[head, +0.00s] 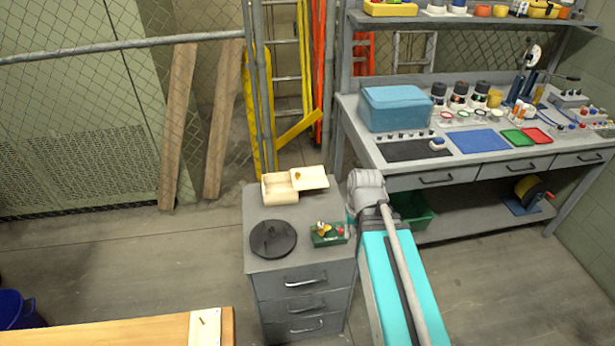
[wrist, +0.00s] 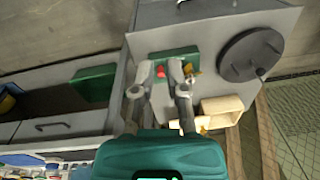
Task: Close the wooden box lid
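The pale wooden box (head: 275,192) sits at the back of the grey cabinet top. Its left part is open on top. Its flat lid (head: 314,179) extends right of the box, with a small brown knob at its left end. In the wrist view the box (wrist: 223,108) is right of my gripper, and the lid (wrist: 203,124) is partly hidden behind the gripper. My gripper (wrist: 161,74) has its two fingers apart, with nothing visibly held, over the green tray area. In the head view my arm mostly hides the gripper.
A green tray (head: 325,240) with small coloured items and a round dark disc (head: 273,239) stand on the cabinet top (head: 297,258), in front of the box. A workbench (head: 375,153) with a blue case (head: 396,108) is behind right. A mesh fence stands behind.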

